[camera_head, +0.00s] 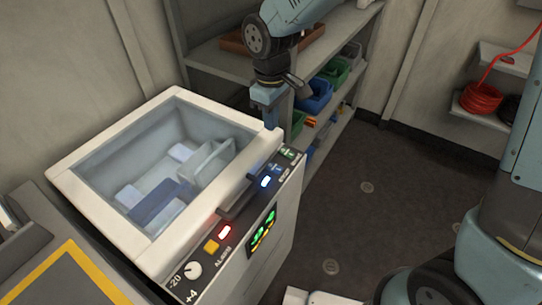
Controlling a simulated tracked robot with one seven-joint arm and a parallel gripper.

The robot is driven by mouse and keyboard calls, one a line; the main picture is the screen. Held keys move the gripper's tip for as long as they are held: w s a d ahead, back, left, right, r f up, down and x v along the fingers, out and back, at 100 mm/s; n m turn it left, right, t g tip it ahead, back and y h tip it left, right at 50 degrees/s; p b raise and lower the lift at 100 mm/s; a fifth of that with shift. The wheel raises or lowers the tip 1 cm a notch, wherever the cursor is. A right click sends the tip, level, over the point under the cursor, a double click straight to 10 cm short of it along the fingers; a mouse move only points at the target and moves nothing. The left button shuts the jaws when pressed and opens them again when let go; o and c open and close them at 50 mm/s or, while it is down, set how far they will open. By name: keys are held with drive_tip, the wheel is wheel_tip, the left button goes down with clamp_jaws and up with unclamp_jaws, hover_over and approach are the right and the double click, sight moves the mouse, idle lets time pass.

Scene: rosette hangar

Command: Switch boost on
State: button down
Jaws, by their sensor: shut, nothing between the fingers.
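A white chest cooler (72,168) with a clear lid stands at left. Its dark control panel (205,257) slopes along the front edge. The panel carries a dial (193,270) marked -20 and +4, an orange button (211,246), a red light (225,231) by an ALARM label, a lit blue indicator (265,182) and small marks at the far end, too small to read. I cannot tell which part is the boost switch. My gripper (273,125) is shut and empty, pointing down over the far right corner of the cooler, near the panel's far end. Contact cannot be told.
A lit green and orange display (262,231) is on the cooler's front. A dark handle (240,198) juts beside the panel. Shelves (213,54) with bins, including a blue bin (317,97), stand behind my gripper. The floor (366,187) at right is mostly clear.

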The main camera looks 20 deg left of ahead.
sight(271, 164)
drive_tip(key=shift+f, duration=0.1)
wheel_tip(271, 164, down, 14)
drive_tip(key=shift+r, duration=0.1)
idle(0.4)
